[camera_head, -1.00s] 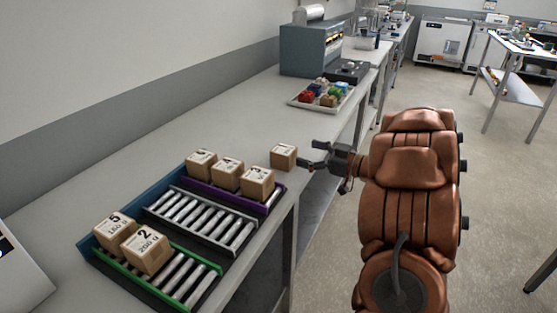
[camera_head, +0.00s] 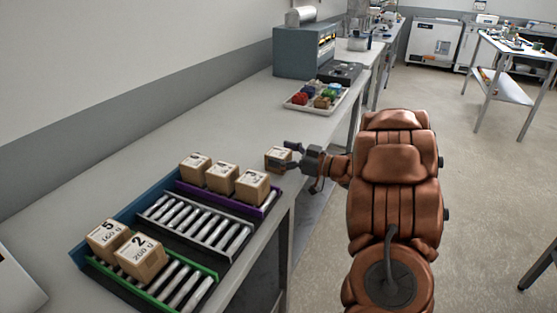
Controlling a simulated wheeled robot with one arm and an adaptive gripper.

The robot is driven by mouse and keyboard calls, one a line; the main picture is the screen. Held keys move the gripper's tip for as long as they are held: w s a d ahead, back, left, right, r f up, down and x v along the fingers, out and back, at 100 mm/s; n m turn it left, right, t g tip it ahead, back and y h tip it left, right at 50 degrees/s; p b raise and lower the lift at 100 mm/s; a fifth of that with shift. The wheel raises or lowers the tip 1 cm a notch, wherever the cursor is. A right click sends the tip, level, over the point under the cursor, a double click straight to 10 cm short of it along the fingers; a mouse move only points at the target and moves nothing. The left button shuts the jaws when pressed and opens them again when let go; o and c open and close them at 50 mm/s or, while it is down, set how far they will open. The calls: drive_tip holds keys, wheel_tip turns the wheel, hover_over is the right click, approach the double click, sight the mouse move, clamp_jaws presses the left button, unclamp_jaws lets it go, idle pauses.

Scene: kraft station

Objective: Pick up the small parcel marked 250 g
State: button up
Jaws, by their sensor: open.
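A small brown parcel (camera_head: 276,157) stands alone on the bench, to the right of the purple lane; its marking is too small to read. My gripper (camera_head: 288,157) is open at this parcel's right side, with fingers reaching along it; I cannot tell whether they touch it. Several other parcels stand on the roller rack: three in the purple lane, including the rightmost one (camera_head: 252,187), with labels I cannot read. Two more stand at the green lane, one marked 5, 160 g (camera_head: 107,238) and one marked 2, 200 g (camera_head: 141,257).
The roller rack has a purple lane (camera_head: 266,206), an empty grey middle lane (camera_head: 196,223) and a green lane (camera_head: 212,276). A white tray (camera_head: 291,105) of coloured pieces and a blue-grey machine (camera_head: 299,52) stand farther back. Bench between rack and tray is mostly clear.

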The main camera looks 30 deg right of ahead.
drive_tip(key=shift+w+a, duration=0.25)
drive_tip(key=shift+w, duration=0.1)
drive_tip(key=shift+c, duration=0.4)
drive_tip(key=c, duration=1.4)
